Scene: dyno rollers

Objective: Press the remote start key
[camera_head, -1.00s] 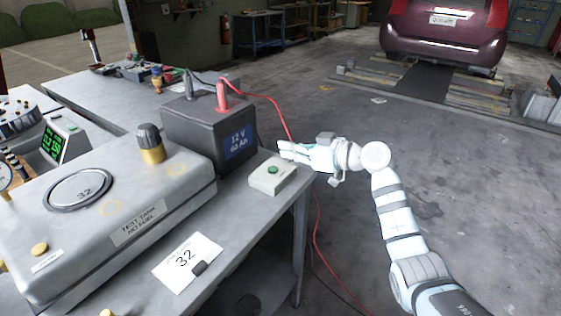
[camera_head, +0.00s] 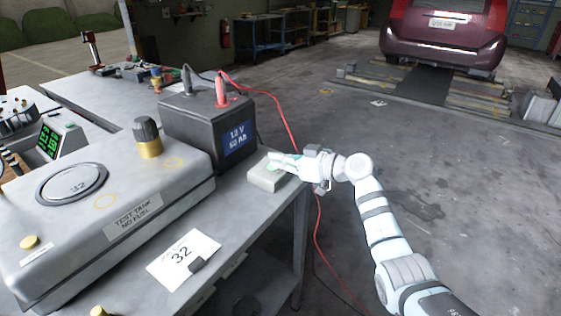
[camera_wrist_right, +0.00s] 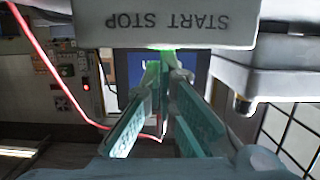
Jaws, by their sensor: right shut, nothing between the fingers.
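The remote start box (camera_head: 265,178) is a small pale block at the right edge of the bench, beside the battery. A trace of its green key (camera_head: 272,165) shows by my right fingertips, which hide most of it. My right gripper (camera_head: 274,160) is shut and empty, its fingertips over the box top. In the right wrist view the box (camera_wrist_right: 185,22) fills the top, with START STOP upside down. The fingertips (camera_wrist_right: 165,58) reach its edge near a green patch (camera_wrist_right: 160,47). I cannot tell whether they touch the key. My left gripper is not in view.
A black 12 V battery (camera_head: 192,128) with red and black leads stands left of the box. A grey test tank (camera_head: 150,190) and a card marked 32 (camera_head: 170,262) lie nearer. Open floor is to the right; a dark red car (camera_head: 440,45) stands behind.

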